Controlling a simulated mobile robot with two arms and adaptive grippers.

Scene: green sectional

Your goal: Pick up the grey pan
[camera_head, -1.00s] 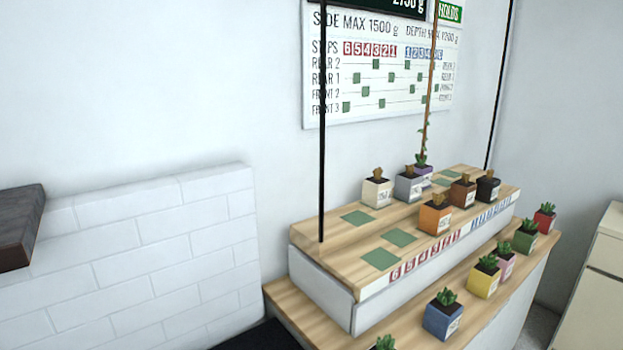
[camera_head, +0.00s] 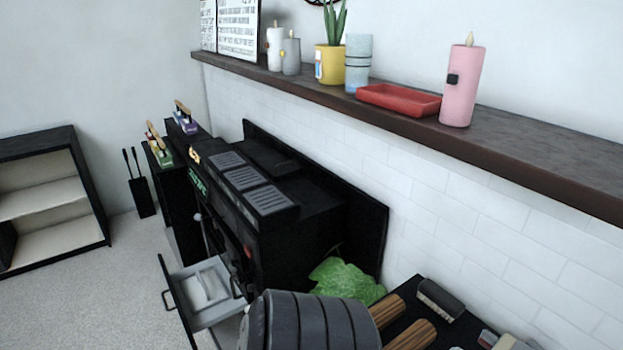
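I cannot clearly identify the grey pan. A light grey, tray-like drawer (camera_head: 187,312) stands pulled out from the black stove (camera_head: 300,225), with pale grey shapes inside. I cannot tell whether one of these is the pan. A dark grey ribbed round object (camera_head: 312,325) sits at the bottom edge, partly cut off. Neither of my grippers is in view.
A dark shelf (camera_head: 560,165) with candles, a yellow plant pot (camera_head: 330,65) and a red tray (camera_head: 398,98) runs along the wall. Crumpled green material (camera_head: 345,282) lies beside the stove. A dark open cabinet (camera_head: 45,160) stands left.

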